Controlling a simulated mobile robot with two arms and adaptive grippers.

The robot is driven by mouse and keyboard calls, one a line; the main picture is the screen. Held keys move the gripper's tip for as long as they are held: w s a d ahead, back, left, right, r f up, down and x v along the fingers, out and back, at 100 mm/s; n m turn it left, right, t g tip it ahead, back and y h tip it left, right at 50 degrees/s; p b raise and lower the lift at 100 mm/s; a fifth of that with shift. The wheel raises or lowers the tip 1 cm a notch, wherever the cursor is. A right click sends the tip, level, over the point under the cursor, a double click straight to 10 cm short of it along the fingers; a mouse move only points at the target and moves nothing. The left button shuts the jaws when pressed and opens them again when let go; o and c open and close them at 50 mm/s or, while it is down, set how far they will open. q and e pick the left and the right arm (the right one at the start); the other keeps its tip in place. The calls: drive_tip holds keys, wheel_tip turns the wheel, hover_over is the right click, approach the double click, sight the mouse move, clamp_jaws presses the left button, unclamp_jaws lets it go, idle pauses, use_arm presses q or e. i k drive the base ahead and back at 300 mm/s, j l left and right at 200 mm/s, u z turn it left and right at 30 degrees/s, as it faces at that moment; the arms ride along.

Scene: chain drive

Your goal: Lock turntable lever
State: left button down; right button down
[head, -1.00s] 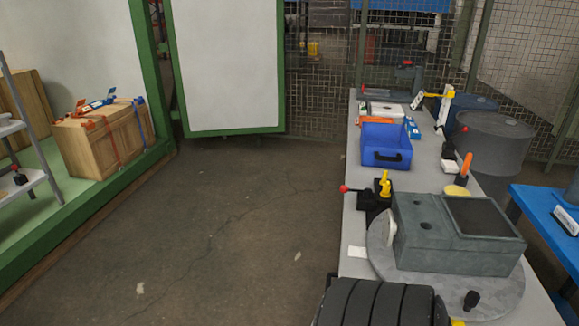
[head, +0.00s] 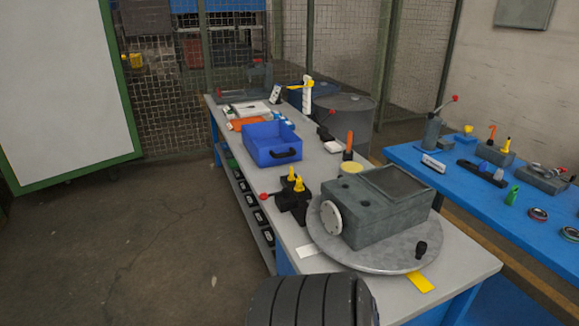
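The turntable (head: 375,262) is a round grey plate near the front of the grey workbench. A dark green-grey housing (head: 378,215) with a white round flange on its left side stands on it. A short black knob (head: 421,249) stands upright at the plate's front right rim. Left of the plate is a black fixture (head: 292,200) with yellow knobs and a rod with a red ball (head: 264,196). I cannot tell which of these is the lock lever. Neither gripper is in view. A black ribbed part at the bottom edge appears to be my arm.
A blue bin (head: 271,143) stands farther back on the grey bench, with small tools behind it. An orange-handled tool (head: 348,146) is behind the housing. A blue table (head: 470,185) with tools stands at right. The floor at left is clear.

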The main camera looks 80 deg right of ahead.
sight(285, 192)
drive_tip(key=i+l+z, duration=0.2)
drive_tip(key=z, duration=0.2)
drive_tip(key=i+l+z, duration=0.1)
drive_tip(key=i+z, duration=0.5)
drive_tip(key=z, duration=0.25)
drive_tip(key=i+z, duration=0.25)
drive_tip(key=z, duration=0.15)
drive_tip(key=i+j+z, duration=0.15)
drive_tip(key=z, duration=0.25)
drive_tip(key=i, duration=0.15)
